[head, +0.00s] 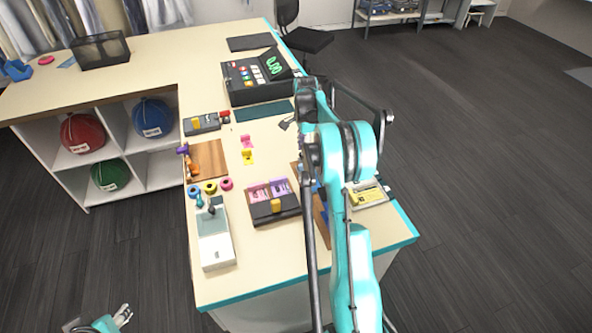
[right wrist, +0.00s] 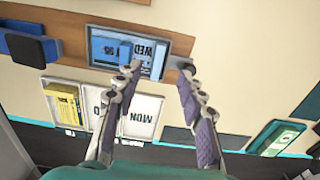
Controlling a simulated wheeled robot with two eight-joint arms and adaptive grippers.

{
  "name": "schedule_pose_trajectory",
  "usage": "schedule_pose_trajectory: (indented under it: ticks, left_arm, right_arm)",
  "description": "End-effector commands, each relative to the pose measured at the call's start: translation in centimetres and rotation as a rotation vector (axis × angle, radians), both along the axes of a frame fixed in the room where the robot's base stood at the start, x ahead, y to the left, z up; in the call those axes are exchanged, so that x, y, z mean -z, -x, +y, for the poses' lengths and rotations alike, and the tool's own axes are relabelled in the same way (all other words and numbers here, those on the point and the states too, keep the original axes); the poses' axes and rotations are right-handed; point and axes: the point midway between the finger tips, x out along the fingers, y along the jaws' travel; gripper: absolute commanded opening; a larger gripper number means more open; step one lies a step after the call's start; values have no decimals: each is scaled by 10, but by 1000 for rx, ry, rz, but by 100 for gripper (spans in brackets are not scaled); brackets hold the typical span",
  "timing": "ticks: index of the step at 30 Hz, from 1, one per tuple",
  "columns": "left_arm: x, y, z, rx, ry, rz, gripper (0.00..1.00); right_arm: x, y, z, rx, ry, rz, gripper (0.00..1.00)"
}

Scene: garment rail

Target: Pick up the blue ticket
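Nothing is held between the fingers. In the head view my right arm mostly hides this tray. My left gripper (head: 123,315) hangs at the bottom left, away from the table, with its fingers apart and empty.
A green card (right wrist: 277,137) lies at the right. A dark holder with pink and purple tickets (head: 273,202) and a white device (head: 214,240) stand on the table (head: 262,280).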

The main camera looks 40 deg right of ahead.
Motion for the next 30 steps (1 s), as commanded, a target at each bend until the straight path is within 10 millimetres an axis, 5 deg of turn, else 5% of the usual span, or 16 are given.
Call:
schedule_pose_trajectory:
  ticks: [15, 23, 27, 30]
  left_arm:
    - [13, 0, 0, 0, 0, 0, 40]
    - [13, 0, 0, 0, 0, 0, 40]
    - [13, 0, 0, 0, 0, 0, 40]
    - [13, 0, 0, 0, 0, 0, 40]
  right_arm:
    - [65, 3, -5, -4, 1, -2, 40]
    - [69, 3, -5, -4, 1, -2, 40]
    - [69, 3, -5, -5, 1, -2, 3]
    - [69, 3, -5, -5, 1, -2, 0]
